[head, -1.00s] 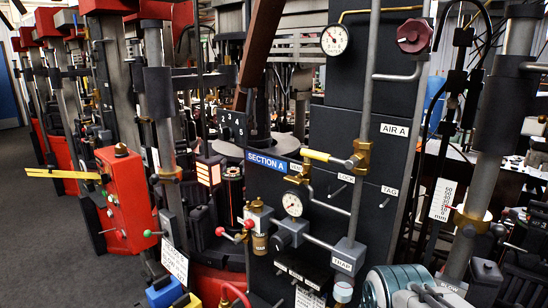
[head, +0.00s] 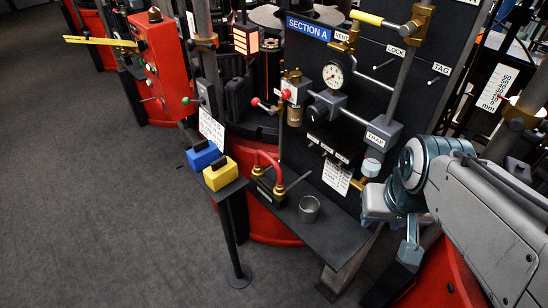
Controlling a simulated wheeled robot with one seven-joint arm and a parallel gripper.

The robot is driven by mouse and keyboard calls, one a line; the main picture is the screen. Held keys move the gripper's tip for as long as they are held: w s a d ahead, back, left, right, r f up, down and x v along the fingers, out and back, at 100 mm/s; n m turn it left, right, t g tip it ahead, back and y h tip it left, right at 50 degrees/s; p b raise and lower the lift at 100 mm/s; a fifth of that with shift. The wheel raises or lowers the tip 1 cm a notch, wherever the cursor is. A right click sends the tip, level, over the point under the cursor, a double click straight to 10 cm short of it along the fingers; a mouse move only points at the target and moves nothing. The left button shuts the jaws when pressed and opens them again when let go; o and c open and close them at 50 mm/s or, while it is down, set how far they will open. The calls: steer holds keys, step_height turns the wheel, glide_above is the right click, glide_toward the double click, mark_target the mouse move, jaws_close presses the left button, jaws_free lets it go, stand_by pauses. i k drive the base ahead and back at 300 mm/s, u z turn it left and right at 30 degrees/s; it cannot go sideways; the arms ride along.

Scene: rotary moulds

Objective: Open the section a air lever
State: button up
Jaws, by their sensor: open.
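The section A air lever (head: 367,18) is a yellow-sleeved handle at the top of the dark panel in the head view. It lies roughly level, pointing left from a brass valve (head: 418,22) on a vertical grey pipe. The blue SECTION A sign (head: 308,29) is left of it. My gripper (head: 408,245) hangs at the end of my arm at the lower right, below and well apart from the lever. It is open, with nothing seen in it, and its fingers are partly hidden by the wrist.
A pressure gauge (head: 338,74), a TRAP block (head: 370,130) and pipes stick out below the lever. A small shelf (head: 345,225) holds a metal cup (head: 309,208). Blue (head: 202,155) and yellow (head: 220,174) boxes stand left. The floor at left is clear.

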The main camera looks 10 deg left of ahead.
mark_target(405, 30)
steer(key=z, duration=0.25)
steer(key=k, duration=0.65)
steer(key=z, duration=0.55)
steer(key=k, duration=0.55)
steer(key=u, duration=0.85)
steer(key=i, duration=1.35)
steer(key=z, duration=0.2)
